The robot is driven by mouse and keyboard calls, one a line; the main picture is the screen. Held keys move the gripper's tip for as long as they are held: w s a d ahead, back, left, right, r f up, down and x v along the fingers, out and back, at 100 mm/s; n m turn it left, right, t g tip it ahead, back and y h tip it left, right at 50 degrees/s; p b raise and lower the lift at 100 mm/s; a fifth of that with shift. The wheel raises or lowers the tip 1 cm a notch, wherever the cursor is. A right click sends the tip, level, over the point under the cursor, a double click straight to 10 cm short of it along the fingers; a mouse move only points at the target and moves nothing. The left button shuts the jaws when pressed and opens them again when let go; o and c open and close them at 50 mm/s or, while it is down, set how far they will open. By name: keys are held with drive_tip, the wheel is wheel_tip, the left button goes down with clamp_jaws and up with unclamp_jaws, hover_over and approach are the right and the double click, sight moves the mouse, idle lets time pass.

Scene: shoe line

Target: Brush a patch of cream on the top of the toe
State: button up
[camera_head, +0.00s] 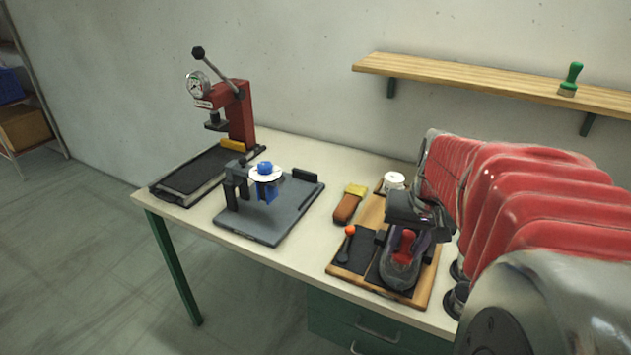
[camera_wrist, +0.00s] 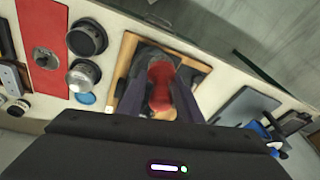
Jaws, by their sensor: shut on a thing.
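A dark grey shoe (camera_head: 398,272) lies on the wooden board (camera_head: 333,269), its rounded toe facing the near edge. My gripper (camera_head: 408,232) is above the shoe, pointing down, and is shut on a red piece (camera_head: 405,243). In the wrist view the red piece (camera_wrist: 160,85) sits between my two fingers, over the dark shoe. I cannot tell where its lower end meets the shoe, and my gripper hides the rear of the shoe. A white jar (camera_head: 394,181) stands at the back of the board. No cream can be made out on the toe.
A brush with a brown handle (camera_head: 347,207) lies left of the board. An orange-knobbed tool (camera_head: 348,240) is on the board's dark mat. A grey plate with a blue-topped fixture (camera_head: 265,170) and a red press (camera_head: 240,115) stand to the left.

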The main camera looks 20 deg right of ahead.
drive_tip(key=shift+r, duration=0.1)
drive_tip(key=shift+s+a+r, duration=0.2)
drive_tip(key=shift+a+r, duration=0.05)
drive_tip(key=shift+r, duration=0.4)
drive_tip(key=shift+s+a+r, duration=0.2)
drive_tip(key=shift+a+r, duration=0.05)
drive_tip(key=shift+r, duration=0.35)
